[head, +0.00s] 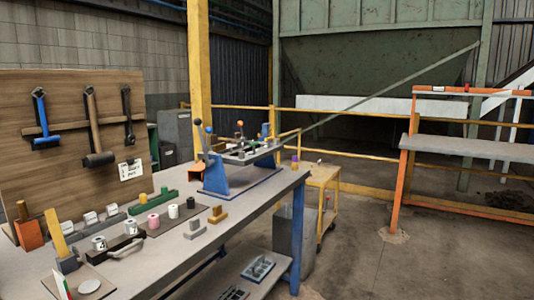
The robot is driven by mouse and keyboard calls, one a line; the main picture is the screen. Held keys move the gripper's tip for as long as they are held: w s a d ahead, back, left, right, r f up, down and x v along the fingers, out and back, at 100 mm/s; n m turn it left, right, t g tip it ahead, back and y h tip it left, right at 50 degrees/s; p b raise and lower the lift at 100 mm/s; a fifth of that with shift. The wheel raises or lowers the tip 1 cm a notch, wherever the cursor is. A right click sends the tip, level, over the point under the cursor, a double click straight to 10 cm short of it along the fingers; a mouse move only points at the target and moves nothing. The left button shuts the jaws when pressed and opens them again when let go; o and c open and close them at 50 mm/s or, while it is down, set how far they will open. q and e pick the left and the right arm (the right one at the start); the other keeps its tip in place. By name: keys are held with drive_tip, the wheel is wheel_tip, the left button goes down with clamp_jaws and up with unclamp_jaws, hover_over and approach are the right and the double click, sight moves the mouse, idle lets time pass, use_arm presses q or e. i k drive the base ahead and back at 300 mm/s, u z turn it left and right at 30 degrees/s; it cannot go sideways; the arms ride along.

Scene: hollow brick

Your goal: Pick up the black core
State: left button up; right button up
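A small black cylinder (190,203), which looks like the black core, stands upright on a dark flat mat (180,224) on the workbench (228,230). It is at the right end of a short row, beside a white cylinder (173,211) and a pink cylinder (153,221). Neither of my grippers shows in the head view, so nothing is seen touching the core.
A blue-framed fixture (220,172) with lever knobs stands at the bench's far end. A wooden tool board (70,140) with hammers rises behind. A yellow cart (322,180) stands beyond the bench.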

sight(190, 200)
drive_tip(key=z, duration=0.6)
drive_tip(key=i, duration=1.15)
drive_tip(key=u, duration=0.05)
